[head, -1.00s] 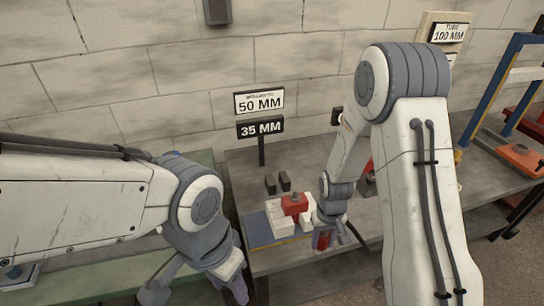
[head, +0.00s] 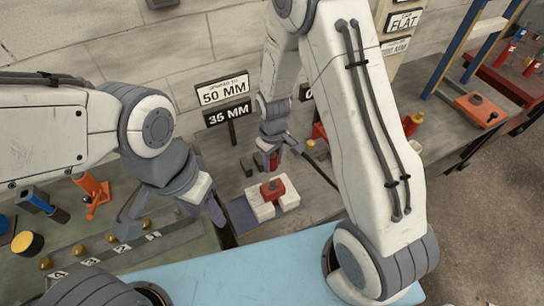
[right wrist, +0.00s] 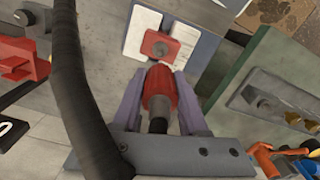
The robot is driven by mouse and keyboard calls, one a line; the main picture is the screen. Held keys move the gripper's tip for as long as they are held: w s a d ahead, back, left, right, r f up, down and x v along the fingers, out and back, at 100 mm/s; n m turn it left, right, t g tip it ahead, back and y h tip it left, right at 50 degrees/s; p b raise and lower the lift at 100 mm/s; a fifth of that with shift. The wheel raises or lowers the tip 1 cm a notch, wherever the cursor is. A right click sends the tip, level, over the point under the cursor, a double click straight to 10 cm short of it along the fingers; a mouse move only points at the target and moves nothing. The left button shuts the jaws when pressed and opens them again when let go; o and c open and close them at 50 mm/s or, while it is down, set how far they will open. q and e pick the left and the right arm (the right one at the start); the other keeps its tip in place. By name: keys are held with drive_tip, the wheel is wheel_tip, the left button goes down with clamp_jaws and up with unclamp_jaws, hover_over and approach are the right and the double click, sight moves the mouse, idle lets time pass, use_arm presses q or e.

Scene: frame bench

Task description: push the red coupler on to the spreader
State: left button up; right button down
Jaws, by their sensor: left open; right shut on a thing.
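The red coupler (right wrist: 158,92) is a red cylinder with a dark lower end, held between the purple fingers of my right gripper (right wrist: 160,82). In the head view my right gripper (head: 271,158) is just behind the white blocks, with the coupler (head: 274,162) partly hidden. A red block with a grey stub, which looks like the spreader (head: 272,188), sits on the white blocks; in the right wrist view the spreader (right wrist: 157,44) lies beyond the coupler's tip, apart from it. My left gripper (head: 170,217) is open and empty, left of the blocks.
Signs reading 50 MM (head: 224,91) and 35 MM (head: 228,115) stand behind. The white blocks (head: 288,199) rest on a blue-grey plate (head: 240,213). A black hose (right wrist: 85,110) passes beside my right gripper. A green bench (head: 80,225) with brass knobs is at left.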

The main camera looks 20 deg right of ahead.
drive_tip(key=shift+s+f, duration=0.1)
drive_tip(key=shift+f, duration=0.3)
drive_tip(key=b, duration=0.4)
hover_over(273, 182)
drive_tip(key=shift+f, duration=2.55)
drive_tip(key=shift+f+b, duration=1.5)
drive_tip(key=shift+f, duration=0.45)
drive_tip(key=shift+c, duration=1.8)
unclamp_jaws()
wheel_tip(273, 182, up, 10)
drive_tip(key=shift+r+b, duration=0.2)
drive_tip(key=shift+b, duration=0.4)
